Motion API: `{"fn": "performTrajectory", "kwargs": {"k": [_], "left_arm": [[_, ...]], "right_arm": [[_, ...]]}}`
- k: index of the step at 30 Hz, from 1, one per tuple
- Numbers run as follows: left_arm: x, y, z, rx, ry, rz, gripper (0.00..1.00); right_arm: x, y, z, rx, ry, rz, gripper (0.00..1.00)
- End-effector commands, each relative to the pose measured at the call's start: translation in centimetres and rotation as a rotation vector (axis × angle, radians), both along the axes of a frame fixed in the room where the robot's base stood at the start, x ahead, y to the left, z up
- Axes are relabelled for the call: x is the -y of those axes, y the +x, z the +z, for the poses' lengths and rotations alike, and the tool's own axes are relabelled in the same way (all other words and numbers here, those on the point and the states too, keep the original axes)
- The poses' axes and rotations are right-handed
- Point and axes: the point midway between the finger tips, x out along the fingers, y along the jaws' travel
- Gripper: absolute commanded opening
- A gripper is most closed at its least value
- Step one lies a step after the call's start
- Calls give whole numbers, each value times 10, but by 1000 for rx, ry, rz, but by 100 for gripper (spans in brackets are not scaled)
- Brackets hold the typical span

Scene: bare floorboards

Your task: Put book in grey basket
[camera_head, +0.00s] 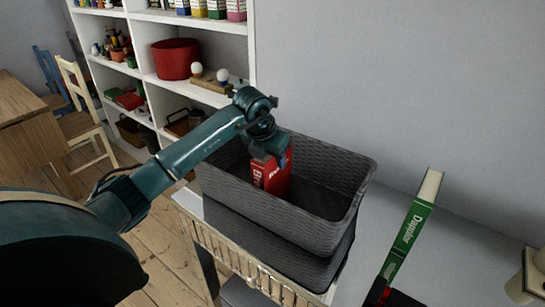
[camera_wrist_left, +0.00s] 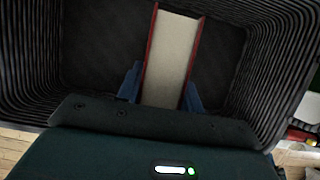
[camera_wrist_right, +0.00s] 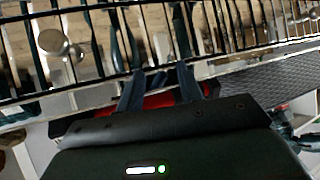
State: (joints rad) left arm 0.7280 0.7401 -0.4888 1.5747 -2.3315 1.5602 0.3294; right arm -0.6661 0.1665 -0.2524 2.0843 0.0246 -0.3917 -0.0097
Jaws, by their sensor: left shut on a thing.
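The red book (camera_head: 270,175) with white lettering stands inside the grey woven basket (camera_head: 315,217), near its back left. My left gripper (camera_head: 270,148) reaches down from above and is shut on the book's upper part. In the left wrist view, the book (camera_wrist_left: 170,55) shows its pale page edge and red covers between the two blue fingers, with the basket walls around it. The book's lower end is hidden by the basket. My right gripper (camera_wrist_right: 160,82) shows in the right wrist view with its fingers apart. A red surface lies behind them.
The basket is on a white table with a slatted side rail (camera_head: 245,262). A green book (camera_head: 408,238) stands right of the basket. A white shelf (camera_head: 135,75) with a red bin (camera_head: 175,59) stands behind left. The white tabletop between basket and green book looks clear.

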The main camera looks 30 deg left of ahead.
Motion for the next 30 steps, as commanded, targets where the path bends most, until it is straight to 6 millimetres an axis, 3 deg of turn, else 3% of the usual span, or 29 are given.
{"fn": "performTrajectory", "kwargs": {"k": [3, 4, 11, 22, 30], "left_arm": [[0, 1, 0, 4, 0, 0, 0], [0, 0, -2, 0, 1, 0, 38], [0, 0, -1, 0, 1, 0, 57], [-1, -2, 7, 3, 1, -1, 58], [-2, -22, 55, 6, 2, 0, 58]], "right_arm": [[0, 0, -2, -1, 0, 0, 36], [0, 0, -2, -1, 0, 0, 36], [0, 0, 0, 1, -1, 2, 36], [0, 1, 3, 9, -2, 6, 36], [0, 1, -1, 9, -1, 8, 36]]}}
